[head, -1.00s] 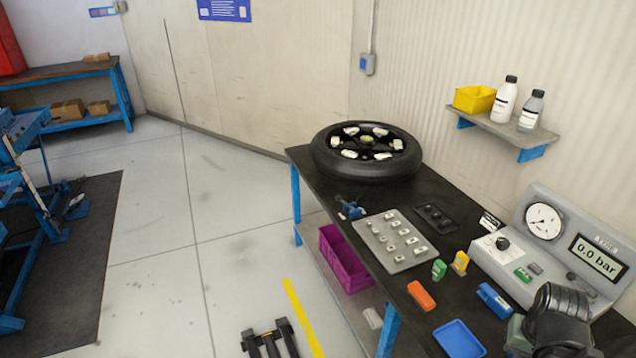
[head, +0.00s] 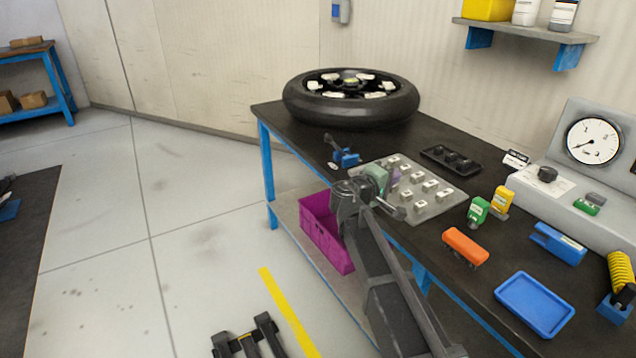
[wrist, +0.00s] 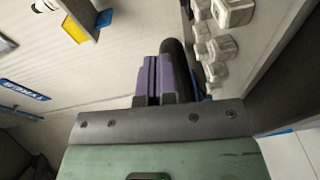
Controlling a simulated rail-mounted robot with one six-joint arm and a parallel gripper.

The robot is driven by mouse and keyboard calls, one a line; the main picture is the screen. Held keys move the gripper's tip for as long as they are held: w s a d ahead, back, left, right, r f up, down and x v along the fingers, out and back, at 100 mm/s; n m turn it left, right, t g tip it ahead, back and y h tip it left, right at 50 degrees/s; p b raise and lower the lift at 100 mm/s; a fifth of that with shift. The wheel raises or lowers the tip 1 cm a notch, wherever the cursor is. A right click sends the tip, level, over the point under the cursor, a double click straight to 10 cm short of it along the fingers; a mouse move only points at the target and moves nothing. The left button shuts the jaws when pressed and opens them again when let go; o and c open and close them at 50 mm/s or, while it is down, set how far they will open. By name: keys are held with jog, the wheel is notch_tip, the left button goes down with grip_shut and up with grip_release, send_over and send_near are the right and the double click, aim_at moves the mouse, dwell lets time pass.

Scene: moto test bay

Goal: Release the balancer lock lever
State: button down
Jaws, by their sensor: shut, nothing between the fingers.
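A small blue fixture with a dark lever (head: 343,154) stands near the left edge of the dark bench, in front of the wheel. It looks like the balancer lock; the lever leans up to the left. My gripper (head: 394,181) is to the right of this fixture, over the near left part of the grey block plate, and apart from the lever. In the wrist view its purple fingers (wrist: 154,78) are together with nothing between them. The black tyre shows behind them, and the lever cannot be made out there.
The black wheel (head: 350,98) lies flat on the bench (head: 450,272). The grey plate (head: 440,203) with several pale blocks is beneath and beside my gripper.

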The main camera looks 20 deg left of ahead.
aim_at(336, 146)
jog(key=s+a+f+n+t+y+b, duration=0.1)
jog(key=a+f+n+t+y+b, duration=0.2)
jog(key=a, duration=0.6)
jog(key=a+f+n+t+y+b, duration=0.2)
jog(key=a+n+y+b, duration=0.15)
jog(key=a, duration=0.55)
jog(key=s+a+f+n+t+y+b, duration=0.1)
jog(key=a+f+n+t+y+b, duration=0.25)
jog(key=a, duration=0.55)
jog(key=w+d+r+g+h+p, duration=0.1)
jog(key=w+d+r+p, duration=0.2)
jog(key=w+r+p, duration=0.2)
jog(key=shift+w+r+h, duration=0.3)
jog(key=shift+w+r, duration=1.15)
jog(key=shift+w, duration=1.65)
